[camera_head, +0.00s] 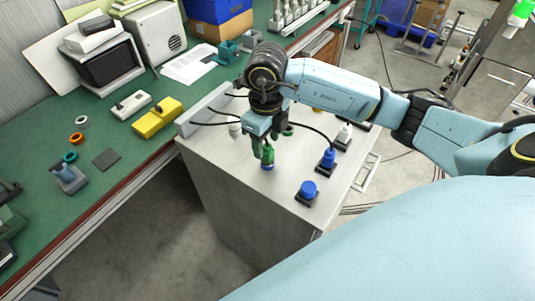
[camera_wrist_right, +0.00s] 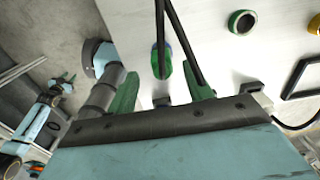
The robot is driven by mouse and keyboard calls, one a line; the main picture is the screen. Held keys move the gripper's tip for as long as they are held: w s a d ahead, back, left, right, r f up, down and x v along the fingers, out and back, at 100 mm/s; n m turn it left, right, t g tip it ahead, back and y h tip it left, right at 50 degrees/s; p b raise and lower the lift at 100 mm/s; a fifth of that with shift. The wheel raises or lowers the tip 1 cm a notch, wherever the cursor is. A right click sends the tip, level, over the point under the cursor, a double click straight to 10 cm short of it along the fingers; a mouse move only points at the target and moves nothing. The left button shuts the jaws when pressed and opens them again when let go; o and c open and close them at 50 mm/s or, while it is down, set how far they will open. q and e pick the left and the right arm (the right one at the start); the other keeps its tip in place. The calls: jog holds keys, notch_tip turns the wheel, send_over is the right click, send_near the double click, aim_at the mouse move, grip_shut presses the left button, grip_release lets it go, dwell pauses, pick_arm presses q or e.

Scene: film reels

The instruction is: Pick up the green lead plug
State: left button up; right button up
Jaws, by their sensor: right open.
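The green lead plug (camera_head: 268,154) stands upright in a blue-ringed socket on the grey cabinet top. It also shows in the right wrist view (camera_wrist_right: 161,66), with dark cables crossing in front of it. My right gripper (camera_head: 262,149) is above and around it in the head view. In the wrist view its two green fingers (camera_wrist_right: 161,80) are apart, one on each side of the plug, with visible gaps. Whether either finger touches it cannot be told. My left gripper (camera_wrist_right: 67,82) shows small at the left of the wrist view, its jaw state unclear.
A green ring (camera_wrist_right: 242,21) lies nearby. The green workbench (camera_head: 95,195) with a yellow device (camera_head: 157,117) is at left.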

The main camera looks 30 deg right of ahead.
aim_at(268, 149)
jog(key=shift+d+f, duration=0.1)
jog(key=shift+f, duration=1.8)
jog(key=c, duration=1.1)
